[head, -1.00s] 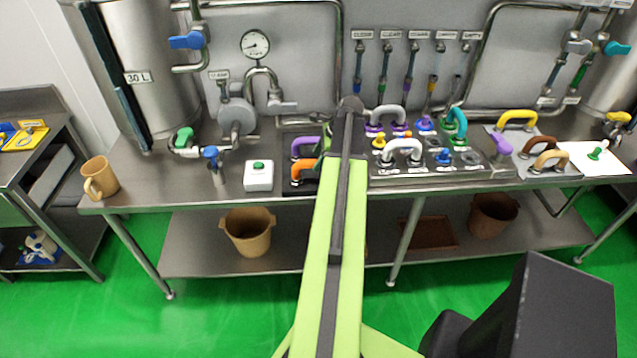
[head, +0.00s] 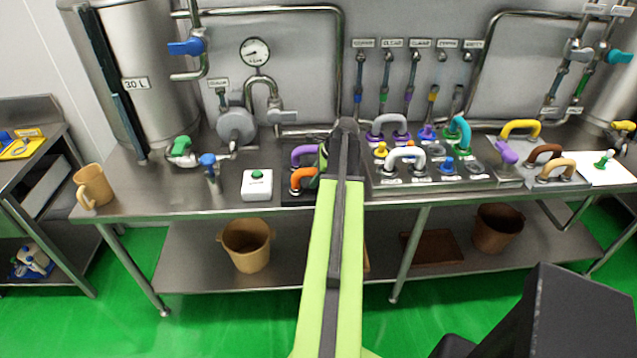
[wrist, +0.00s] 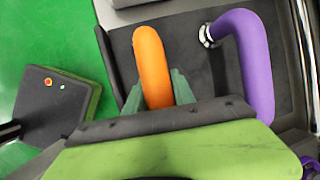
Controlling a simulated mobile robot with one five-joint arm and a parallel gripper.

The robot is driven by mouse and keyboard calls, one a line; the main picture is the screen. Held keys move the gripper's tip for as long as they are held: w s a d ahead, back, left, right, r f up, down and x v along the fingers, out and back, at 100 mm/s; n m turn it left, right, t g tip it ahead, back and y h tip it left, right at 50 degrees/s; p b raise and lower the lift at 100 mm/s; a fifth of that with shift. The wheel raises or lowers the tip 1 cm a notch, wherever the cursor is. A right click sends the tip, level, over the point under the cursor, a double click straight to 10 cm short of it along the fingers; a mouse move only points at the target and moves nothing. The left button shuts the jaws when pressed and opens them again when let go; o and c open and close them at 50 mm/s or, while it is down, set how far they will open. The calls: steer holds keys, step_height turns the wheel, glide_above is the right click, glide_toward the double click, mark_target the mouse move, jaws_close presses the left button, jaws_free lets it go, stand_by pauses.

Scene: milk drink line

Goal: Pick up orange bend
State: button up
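The orange bend (wrist: 152,60) is a thick curved tube standing on a black tray (wrist: 205,88). In the head view the orange bend (head: 301,178) is at the tray's front, partly hidden by my arm. My gripper (wrist: 157,80) is in the wrist view, with one dark green finger on each side of the orange bend. The fingers lie very close to its sides; I see no clear grip on it. In the head view my arm hides most of the gripper.
A purple bend (wrist: 252,65) stands beside the orange one, also on the tray. A white box with a green button (head: 257,185) sits to the left. A panel with grey bends (head: 404,158) and several coloured parts lies to the right.

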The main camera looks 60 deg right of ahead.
jaws_close()
stand_by(1.0)
